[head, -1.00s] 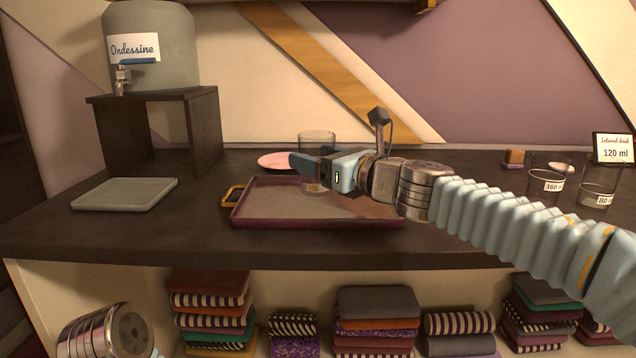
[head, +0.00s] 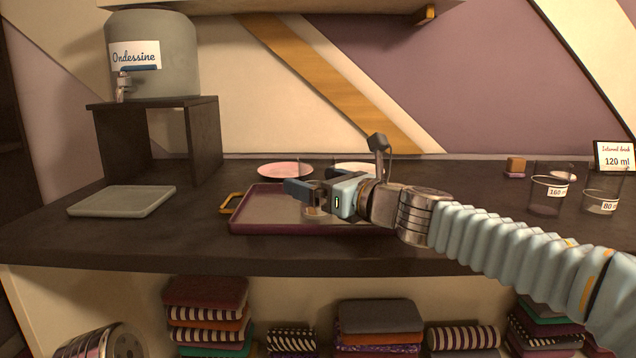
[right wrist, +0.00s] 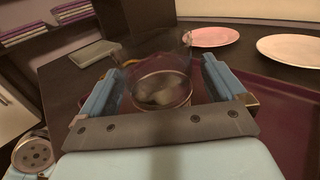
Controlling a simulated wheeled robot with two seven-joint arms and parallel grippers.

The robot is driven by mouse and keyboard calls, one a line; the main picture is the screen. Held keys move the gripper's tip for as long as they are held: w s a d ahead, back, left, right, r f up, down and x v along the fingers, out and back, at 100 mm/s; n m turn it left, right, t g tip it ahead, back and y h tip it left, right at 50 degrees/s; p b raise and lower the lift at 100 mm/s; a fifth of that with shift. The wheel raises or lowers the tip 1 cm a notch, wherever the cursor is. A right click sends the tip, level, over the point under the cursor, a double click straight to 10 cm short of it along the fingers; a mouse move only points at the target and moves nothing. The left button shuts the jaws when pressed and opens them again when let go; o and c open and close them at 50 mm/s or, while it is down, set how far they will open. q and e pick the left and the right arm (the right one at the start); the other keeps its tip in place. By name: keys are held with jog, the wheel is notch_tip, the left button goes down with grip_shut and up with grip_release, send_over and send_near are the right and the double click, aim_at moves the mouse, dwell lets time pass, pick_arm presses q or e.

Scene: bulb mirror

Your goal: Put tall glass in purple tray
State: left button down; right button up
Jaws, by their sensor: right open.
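The purple tray (head: 262,222) lies on the dark counter, with a gold handle at its left end; it also shows in the right wrist view (right wrist: 285,115). My right gripper (head: 305,190) is low over the tray. It is open, with one finger on each side of the clear tall glass (right wrist: 160,85). The glass is upright, and its base (head: 315,211) shows below the fingers within the tray's outline, seemingly on its floor. The fingers hide part of the glass in the head view. My left gripper is out of view.
A pink plate (head: 285,170) and a white plate (head: 355,168) lie behind the tray. A grey-green tray (head: 123,201) is at left, by a dispenser (head: 152,55) on a stand. Two labelled glasses (head: 547,195) (head: 601,200) stand at right.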

jog(key=shift+r, duration=0.1)
jog(key=shift+s+d, duration=0.15)
jog(key=b+v, duration=0.1)
jog(key=v, duration=1)
jog(key=shift+s+d, duration=0.2)
